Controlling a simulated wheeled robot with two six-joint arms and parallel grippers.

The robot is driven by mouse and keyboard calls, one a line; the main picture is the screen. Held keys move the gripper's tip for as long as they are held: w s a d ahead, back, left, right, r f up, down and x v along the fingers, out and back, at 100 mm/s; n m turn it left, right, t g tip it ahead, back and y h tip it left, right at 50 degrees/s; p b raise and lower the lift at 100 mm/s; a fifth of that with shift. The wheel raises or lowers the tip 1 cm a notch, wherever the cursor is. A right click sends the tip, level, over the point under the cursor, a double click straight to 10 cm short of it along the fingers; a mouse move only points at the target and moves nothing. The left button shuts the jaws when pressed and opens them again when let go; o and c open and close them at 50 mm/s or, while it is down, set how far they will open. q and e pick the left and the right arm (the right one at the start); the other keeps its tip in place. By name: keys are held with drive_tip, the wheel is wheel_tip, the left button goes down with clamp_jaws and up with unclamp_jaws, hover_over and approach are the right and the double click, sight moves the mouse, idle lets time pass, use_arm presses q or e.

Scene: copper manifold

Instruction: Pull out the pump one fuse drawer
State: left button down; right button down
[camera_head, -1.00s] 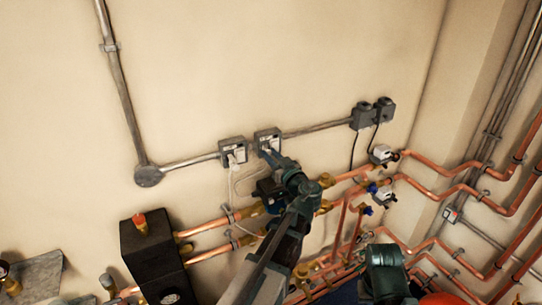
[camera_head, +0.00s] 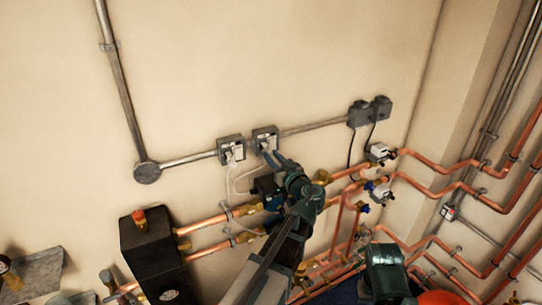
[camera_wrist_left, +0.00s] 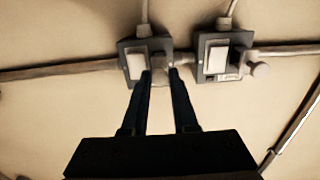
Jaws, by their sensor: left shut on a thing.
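Two grey switched fuse units with white rockers sit side by side on the wall, a left one (camera_head: 231,150) and a right one (camera_head: 264,138) in the head view. The left wrist view is upside down, so the right unit (camera_wrist_left: 134,64) shows on its left and the other unit (camera_wrist_left: 213,58) on its right. My left gripper (camera_wrist_left: 160,72) has its two fingertips at the right unit, beside its rocker, shut on a small fuse drawer that the fingers mostly hide. The same gripper (camera_head: 268,151) covers the unit's lower edge in the head view. Labels are unreadable. My right gripper is out of view.
Grey conduit (camera_head: 188,160) links the units to a round junction box (camera_head: 147,173). White cables (camera_head: 242,190) hang below them. Copper pipes (camera_head: 335,180) with valves and a black box (camera_head: 150,255) lie below.

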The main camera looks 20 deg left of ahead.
use_arm(q)
drive_tip(key=shift+s+d, duration=0.15)
drive_tip(key=shift+d, duration=0.05)
drive_tip(key=shift+a, duration=0.15)
drive_tip(key=c, duration=0.7)
unclamp_jaws()
drive_tip(key=v, duration=1.3)
drive_tip(key=shift+s+d, duration=0.25)
drive_tip(key=shift+d, duration=0.05)
